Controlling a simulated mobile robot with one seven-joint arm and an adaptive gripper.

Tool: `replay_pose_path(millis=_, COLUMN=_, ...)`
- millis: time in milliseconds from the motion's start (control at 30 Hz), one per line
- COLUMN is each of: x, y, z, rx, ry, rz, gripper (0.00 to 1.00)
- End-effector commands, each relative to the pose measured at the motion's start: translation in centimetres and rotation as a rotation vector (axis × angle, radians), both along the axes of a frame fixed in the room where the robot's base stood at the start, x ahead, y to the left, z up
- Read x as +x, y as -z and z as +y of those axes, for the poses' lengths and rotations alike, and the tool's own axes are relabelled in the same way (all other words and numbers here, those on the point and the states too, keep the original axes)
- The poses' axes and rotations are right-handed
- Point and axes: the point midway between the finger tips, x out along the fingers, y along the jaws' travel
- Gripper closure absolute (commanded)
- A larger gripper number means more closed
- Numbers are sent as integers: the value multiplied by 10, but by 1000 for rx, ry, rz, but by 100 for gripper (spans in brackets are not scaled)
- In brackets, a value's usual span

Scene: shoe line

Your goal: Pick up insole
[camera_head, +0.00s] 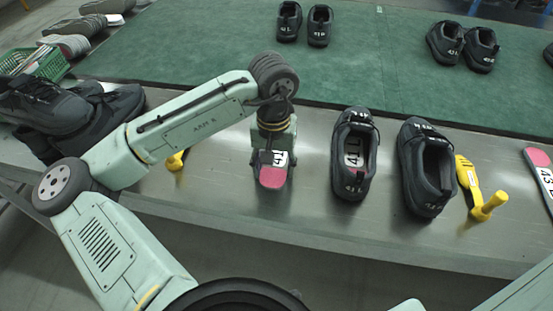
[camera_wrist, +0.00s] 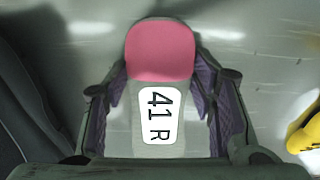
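The insole (camera_head: 271,178) has a pink heel end and a grey body with a white label. In the wrist view the insole (camera_wrist: 160,52) points away from me, and its label reads 41 R. My gripper (camera_head: 272,150) is over it, pointing down at the metal table. In the wrist view my gripper's purple-padded fingers (camera_wrist: 160,75) lie along both sides of the insole. Their tips meet its edges near the pink end, so the gripper looks shut on it. I cannot tell whether the insole is lifted off the table.
Two black shoes (camera_head: 354,155) (camera_head: 427,166) stand to the right; the left one shows a 41 L label inside. A yellow tool (camera_head: 470,185) and another insole (camera_head: 540,175) lie farther right. A yellow piece (camera_head: 176,161) is left of my gripper. Black shoes (camera_head: 60,115) are piled far left.

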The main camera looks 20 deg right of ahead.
Motion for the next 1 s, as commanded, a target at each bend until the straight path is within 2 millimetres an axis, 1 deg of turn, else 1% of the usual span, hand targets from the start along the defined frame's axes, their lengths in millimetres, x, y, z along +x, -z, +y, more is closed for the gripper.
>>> replay_pose_path(millis=33, x=0, y=0, z=0, rx=0, ry=0, rz=0, gripper=56)
replay_pose_path(millis=300, x=0, y=0, z=0, rx=0, ry=0, rz=0, gripper=74)
replay_pose_path(millis=567, x=0, y=-2, z=0, rx=0, ry=0, rz=0, gripper=74)
replay_pose_path(millis=667, x=0, y=-13, z=-1, rx=-2, ry=-1, rz=-1, gripper=74)
replay_pose_path(millis=767, x=1, y=-32, z=-1, rx=-2, ry=-1, rz=-1, gripper=74)
replay_pose_path(millis=900, x=1, y=-61, z=-1, rx=-2, ry=0, rz=-3, gripper=74)
replay_pose_path(millis=1000, x=0, y=-79, z=-1, rx=-1, ry=1, rz=-2, gripper=74)
